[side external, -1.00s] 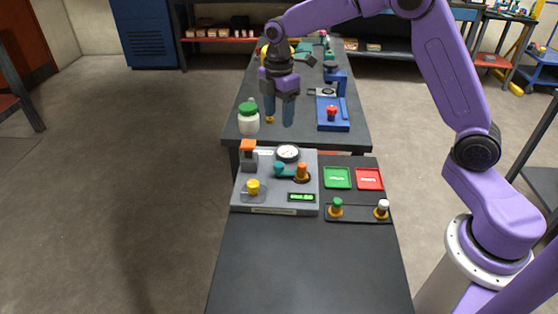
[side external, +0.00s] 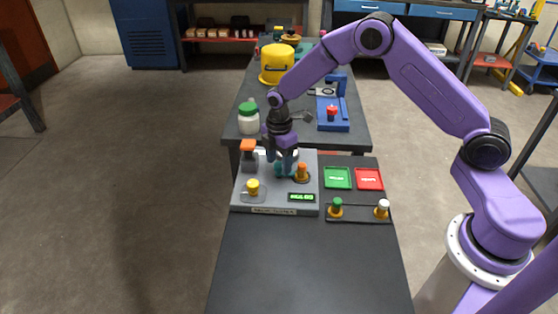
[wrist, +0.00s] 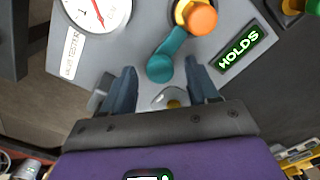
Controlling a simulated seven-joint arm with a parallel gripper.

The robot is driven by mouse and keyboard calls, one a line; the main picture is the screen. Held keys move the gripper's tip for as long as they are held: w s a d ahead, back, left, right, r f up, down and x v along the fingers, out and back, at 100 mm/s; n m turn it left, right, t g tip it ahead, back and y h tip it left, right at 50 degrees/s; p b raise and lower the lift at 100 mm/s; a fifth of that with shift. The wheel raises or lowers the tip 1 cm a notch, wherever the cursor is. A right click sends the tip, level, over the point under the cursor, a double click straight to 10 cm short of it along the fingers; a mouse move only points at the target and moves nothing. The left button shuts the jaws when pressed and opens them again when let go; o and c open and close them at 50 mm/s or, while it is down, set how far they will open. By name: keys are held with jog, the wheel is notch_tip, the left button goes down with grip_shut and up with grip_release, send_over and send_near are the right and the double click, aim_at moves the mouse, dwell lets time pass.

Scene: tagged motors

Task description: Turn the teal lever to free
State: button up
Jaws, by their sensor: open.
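The teal lever (wrist: 168,54) is on the grey tester panel (side external: 241,202). In the wrist view it runs from an orange knob (wrist: 201,19) down to a round teal end lying between my fingertips. My gripper (wrist: 162,80) is open, with one dark finger on each side of that end. No contact between finger and lever can be made out. In the side view my gripper (side external: 282,168) is low over the panel and hides most of the lever. The green display reads HOLDS (wrist: 239,49) in the wrist view.
A white dial gauge (wrist: 97,8) stands beside the lever. The panel also carries an orange-topped block (side external: 248,146) and a yellow knob (side external: 253,187). Green (side external: 337,177) and red (side external: 369,178) trays lie to the right, with a peg strip (side external: 358,213) before them. The front table is clear.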

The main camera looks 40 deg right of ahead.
jog(key=shift+f, duration=0.2)
jog(key=c, duration=1)
jog(key=shift+c, duration=0.2)
